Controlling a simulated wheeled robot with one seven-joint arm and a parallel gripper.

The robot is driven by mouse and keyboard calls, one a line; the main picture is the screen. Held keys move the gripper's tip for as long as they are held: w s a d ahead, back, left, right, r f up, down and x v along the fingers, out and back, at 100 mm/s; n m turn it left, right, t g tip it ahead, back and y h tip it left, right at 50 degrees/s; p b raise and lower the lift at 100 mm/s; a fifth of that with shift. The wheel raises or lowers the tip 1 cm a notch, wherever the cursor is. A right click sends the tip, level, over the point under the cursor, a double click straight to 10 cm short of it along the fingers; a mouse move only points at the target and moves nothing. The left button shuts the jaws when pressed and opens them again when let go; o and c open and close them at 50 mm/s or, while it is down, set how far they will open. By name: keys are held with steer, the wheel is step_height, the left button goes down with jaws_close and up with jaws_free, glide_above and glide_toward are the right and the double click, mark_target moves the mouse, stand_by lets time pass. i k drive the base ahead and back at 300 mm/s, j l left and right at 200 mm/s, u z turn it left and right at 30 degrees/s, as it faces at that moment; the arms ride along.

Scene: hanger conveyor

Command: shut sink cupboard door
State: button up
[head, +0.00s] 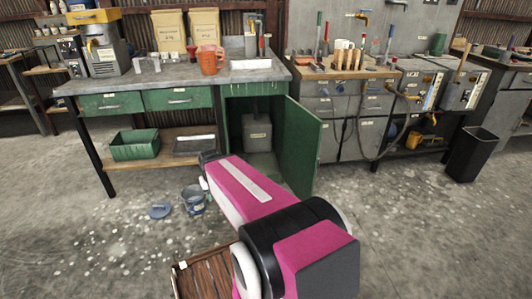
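The sink cupboard door (300,146) is a green panel that stands wide open, swung out toward me from the right side of the cupboard. The sink cupboard (233,112) is green, under the right end of the grey counter, with a grey canister (257,134) inside. My pink arm reaches forward to the left of the door, in front of the opening. A dark part at its far end, by the cupboard's left side, may be my gripper (208,160); its fingers cannot be made out. I cannot tell whether my arm touches the door.
A wooden crate (206,274) is near me. A black bin (471,153) stands at right. The floor right of the door is clear.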

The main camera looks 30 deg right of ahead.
mark_target(303, 130)
steer(key=l+u, duration=0.3)
steer(key=l, duration=0.15)
steer(key=k+l+u, duration=0.1)
steer(key=l+u, duration=0.15)
steer(key=l, duration=0.2)
steer(key=k+l+u, duration=0.1)
steer(key=l+u, duration=0.2)
steer(key=l, duration=0.15)
steer(key=k+l, duration=0.1)
steer(key=l, duration=0.35)
steer(key=k+l, duration=0.15)
steer(key=l, duration=0.25)
steer(key=k+l, duration=0.1)
steer(key=l, duration=0.35)
steer(key=k+l, duration=0.15)
steer(key=l, duration=0.3)
steer(key=k+l, duration=0.1)
steer(key=l, duration=0.35)
steer(key=k+l, duration=0.1)
steer(key=l, duration=0.3)
